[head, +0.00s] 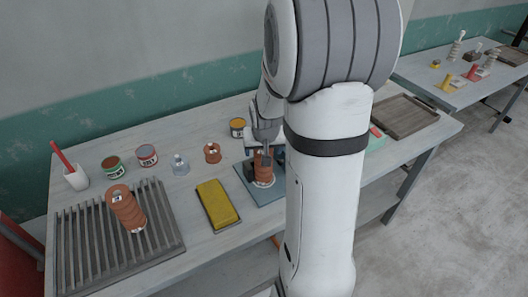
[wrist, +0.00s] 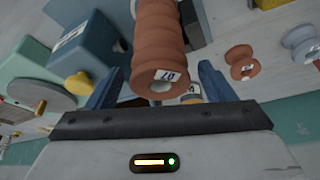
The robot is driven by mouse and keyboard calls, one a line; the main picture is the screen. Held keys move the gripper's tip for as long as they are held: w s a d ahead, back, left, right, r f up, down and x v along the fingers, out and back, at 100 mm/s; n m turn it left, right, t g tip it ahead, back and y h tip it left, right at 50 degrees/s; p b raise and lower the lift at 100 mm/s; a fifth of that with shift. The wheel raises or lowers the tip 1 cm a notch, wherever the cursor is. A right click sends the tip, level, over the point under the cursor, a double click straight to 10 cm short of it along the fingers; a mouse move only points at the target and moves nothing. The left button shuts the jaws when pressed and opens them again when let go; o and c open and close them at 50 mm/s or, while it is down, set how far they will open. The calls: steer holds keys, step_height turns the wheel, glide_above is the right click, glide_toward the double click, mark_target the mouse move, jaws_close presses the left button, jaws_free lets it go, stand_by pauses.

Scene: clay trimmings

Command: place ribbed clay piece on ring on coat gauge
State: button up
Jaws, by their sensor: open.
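A ribbed terracotta clay piece (head: 263,168) stands upright on the blue plate of the coat gauge (head: 269,193), with a pale band at its foot. I cannot tell how exactly it sits on the ring, which is mostly hidden. My gripper (head: 263,152) is directly above it, pointing down. In the wrist view the ribbed piece (wrist: 159,38) shows its holed end with a label "07", between and just beyond my two open blue fingers (wrist: 160,88).
A yellow sponge-like block (head: 217,203) lies left of the gauge. Cans (head: 112,166), a glass bottle (head: 180,164) and a small terracotta spool (head: 212,152) stand behind. A wooden tray (head: 403,116) is at the right. My arm hides part of the bench.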

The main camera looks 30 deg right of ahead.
steer(key=v, duration=0.9)
steer(key=s+a+r+n, duration=0.1)
steer(key=s+a+n, duration=0.1)
steer(key=s+a, duration=0.4)
steer(key=s+a+r+n+y, duration=0.1)
steer(key=s+a+r+n, duration=0.1)
steer(key=s+a, duration=0.4)
steer(key=s, duration=0.4)
steer(key=shift+a+r+g+y+b, duration=0.3)
steer(key=shift+a+r+g+b, duration=0.05)
steer(key=shift+g+b, duration=0.05)
steer(key=shift+s, duration=0.15)
